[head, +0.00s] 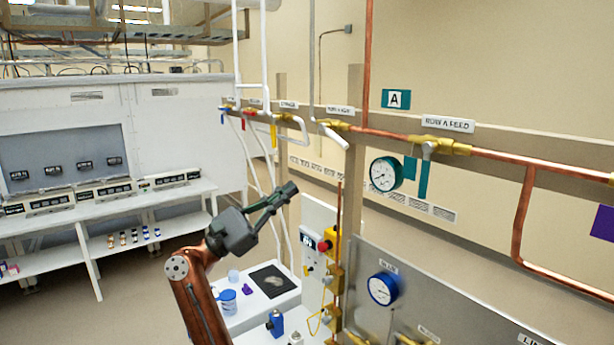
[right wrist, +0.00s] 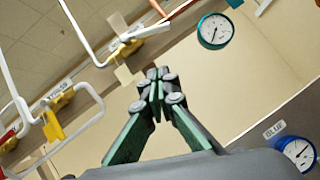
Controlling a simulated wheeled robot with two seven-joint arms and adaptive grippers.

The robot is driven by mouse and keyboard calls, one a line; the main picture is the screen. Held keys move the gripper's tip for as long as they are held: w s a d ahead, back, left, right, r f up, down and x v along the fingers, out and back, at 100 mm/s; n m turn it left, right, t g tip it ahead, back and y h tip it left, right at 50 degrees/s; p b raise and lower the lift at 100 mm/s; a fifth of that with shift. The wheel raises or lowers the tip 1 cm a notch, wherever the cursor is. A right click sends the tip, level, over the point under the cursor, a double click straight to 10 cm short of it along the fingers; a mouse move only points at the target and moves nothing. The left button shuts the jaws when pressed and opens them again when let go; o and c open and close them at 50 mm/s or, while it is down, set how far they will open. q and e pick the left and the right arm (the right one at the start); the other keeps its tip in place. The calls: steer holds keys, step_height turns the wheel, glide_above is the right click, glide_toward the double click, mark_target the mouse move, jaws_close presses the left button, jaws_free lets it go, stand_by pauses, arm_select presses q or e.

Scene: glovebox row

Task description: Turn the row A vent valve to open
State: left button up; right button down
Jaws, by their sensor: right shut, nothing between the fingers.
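My right gripper (head: 288,190) is shut and empty, raised in front of the pipe wall, left of the teal gauge. Its closed fingers (right wrist: 155,82) also show in the right wrist view. A brass valve with a pale lever (head: 333,136) sits on the rail under a small white label (head: 340,110), which looks like the row A vent but is too small to read surely. Its lever slants down to the right, across the pipe line. The same brass valve (right wrist: 122,50) seems to show beyond the fingertips in the right wrist view. The gripper is apart from it. My left gripper is not in view.
The row A feed valve (head: 440,146), with a teal handle hanging down, and a teal gauge (head: 386,174) are to the right. Red, yellow and blue-handled valves (head: 250,113) line the rail leftward. A grey panel with a blue gauge (head: 383,289) stands below.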

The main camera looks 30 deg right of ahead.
mark_target(333, 136)
steer(key=s+a+r+p+x, duration=0.1)
steer(key=p+x, duration=0.3)
steer(key=x, duration=0.8)
steer(key=shift+r, duration=0.65)
